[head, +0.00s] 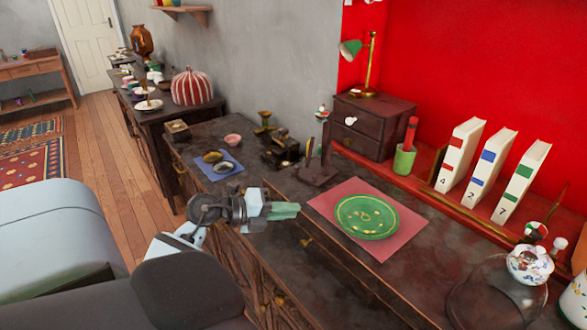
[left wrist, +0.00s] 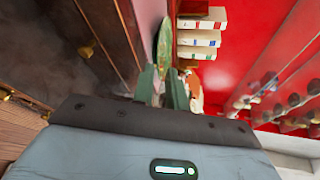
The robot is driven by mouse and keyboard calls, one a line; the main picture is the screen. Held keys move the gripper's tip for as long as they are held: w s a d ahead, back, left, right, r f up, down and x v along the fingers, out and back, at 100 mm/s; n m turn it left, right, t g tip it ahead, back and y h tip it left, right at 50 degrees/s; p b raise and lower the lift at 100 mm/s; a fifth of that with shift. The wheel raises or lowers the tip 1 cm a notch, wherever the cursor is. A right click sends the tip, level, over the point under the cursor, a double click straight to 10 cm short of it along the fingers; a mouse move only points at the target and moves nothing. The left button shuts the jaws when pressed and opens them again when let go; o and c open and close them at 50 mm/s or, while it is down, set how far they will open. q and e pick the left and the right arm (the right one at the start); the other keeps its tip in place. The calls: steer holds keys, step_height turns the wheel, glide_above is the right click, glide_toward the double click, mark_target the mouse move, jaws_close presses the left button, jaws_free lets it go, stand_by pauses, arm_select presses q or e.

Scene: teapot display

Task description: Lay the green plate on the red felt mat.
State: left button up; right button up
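The green plate (head: 366,217) lies flat on the red felt mat (head: 321,205) in the head view, near the mat's middle, with mat showing around it. The plate is seen nearly edge-on in the left wrist view (left wrist: 164,43), beyond the fingertips. My left gripper (head: 298,210) is to the left of the mat, apart from the plate. In the left wrist view its two green fingers (left wrist: 163,87) stand apart with a narrow gap and hold nothing that I can see. My right gripper is not in view.
White numbered books (head: 492,170) stand on the red ledge behind the mat. A green cup (head: 404,160), a dark drawer box (head: 371,125) and a lamp (head: 371,60) are at the back. A painted teapot (head: 530,264) is at right. A blue cloth (head: 229,172) with small dishes lies left.

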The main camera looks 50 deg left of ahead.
arm_select(q)
steer(key=s+d+f+n+t, duration=0.4)
steer(key=s+d+f+n, duration=0.3)
steer(key=d, duration=0.3)
steer(key=s+d+f+n+g+y, duration=0.2)
steer(key=s+f+n+y, duration=0.1)
steer(key=s+f+n, duration=0.35)
steer(key=s+d+f+n+g+y, duration=0.2)
steer(key=s+d+f+n, duration=0.1)
steer(key=s+f+n, duration=0.4)
steer(key=s+d+f+n+g, duration=0.1)
steer(key=s+d+f+g, duration=0.2)
steer(key=s, duration=0.3)
steer(key=s+d+f+n+g+h, duration=0.1)
steer(key=s+d+f+n+g, duration=0.1)
steer(key=s+d+f, duration=0.3)
steer(key=shift+s+d+f+g, duration=0.35)
steer(key=shift+s+d+g, duration=0.15)
steer(key=shift+s+g, duration=0.5)
steer(key=shift+s+n, duration=0.15)
steer(key=shift+n, duration=0.2)
